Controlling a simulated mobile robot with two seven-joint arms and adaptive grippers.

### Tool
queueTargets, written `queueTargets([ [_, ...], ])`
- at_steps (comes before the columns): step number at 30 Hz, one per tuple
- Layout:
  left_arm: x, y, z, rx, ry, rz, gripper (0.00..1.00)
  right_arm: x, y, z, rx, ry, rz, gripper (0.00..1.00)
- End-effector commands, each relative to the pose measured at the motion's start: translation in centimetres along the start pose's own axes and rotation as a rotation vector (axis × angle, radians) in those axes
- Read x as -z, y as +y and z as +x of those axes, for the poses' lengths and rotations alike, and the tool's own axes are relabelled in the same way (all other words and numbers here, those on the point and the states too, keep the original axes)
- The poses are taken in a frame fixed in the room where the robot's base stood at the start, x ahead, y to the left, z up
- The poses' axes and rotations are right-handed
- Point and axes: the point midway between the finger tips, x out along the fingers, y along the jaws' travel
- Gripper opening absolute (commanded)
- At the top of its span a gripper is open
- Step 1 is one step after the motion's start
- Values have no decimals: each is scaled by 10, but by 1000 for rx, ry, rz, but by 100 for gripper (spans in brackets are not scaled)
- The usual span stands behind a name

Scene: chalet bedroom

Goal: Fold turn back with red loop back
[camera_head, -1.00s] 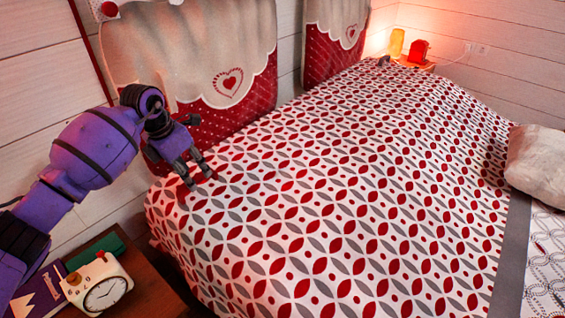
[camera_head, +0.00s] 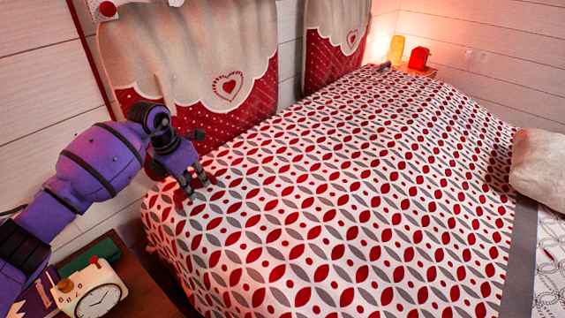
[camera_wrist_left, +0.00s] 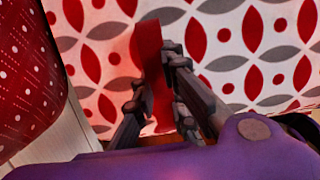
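The turn back is the red, grey and white leaf-patterned bedspread (camera_head: 330,190) lying spread over the bed, its left edge hanging down. The red loop (camera_wrist_left: 152,72) is a narrow red strip near that edge; it shows clearly in the left wrist view, against the patterned cloth. My left gripper (camera_head: 198,186) is at the bedspread's near left corner, by the headboard side. Its fingers (camera_wrist_left: 155,80) stand apart, one on each side of the loop. I cannot tell whether they touch it. In the head view the loop is hard to make out. My right gripper is not in view.
A nightstand (camera_head: 150,290) at lower left holds a white clock (camera_head: 95,292) under my left arm. Red and cream headboard cushions (camera_head: 225,100) hang on the wall behind. A pale pillow (camera_head: 540,165) lies at right. A red lantern (camera_head: 418,59) stands far back.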

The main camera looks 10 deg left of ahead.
Motion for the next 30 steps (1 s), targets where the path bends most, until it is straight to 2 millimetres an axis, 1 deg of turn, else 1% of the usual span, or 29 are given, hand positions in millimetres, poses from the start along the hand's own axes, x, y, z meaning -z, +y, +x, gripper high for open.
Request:
queueTargets([
  [5,0,0,-1,-1,0,-1,0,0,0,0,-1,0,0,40],
  [7,-2,-1,-7,-7,0,2,0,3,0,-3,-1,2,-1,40],
  [12,-10,-7,-36,-42,-3,12,0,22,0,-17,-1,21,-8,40],
  [18,-17,-17,-65,-82,-4,24,0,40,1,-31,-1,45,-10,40],
  [22,-21,-22,-80,-105,-2,29,0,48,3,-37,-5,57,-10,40],
  [25,-22,-23,-84,-115,-1,30,0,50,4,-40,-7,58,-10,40],
  [30,-21,-24,-83,-117,1,29,0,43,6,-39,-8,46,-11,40],
])
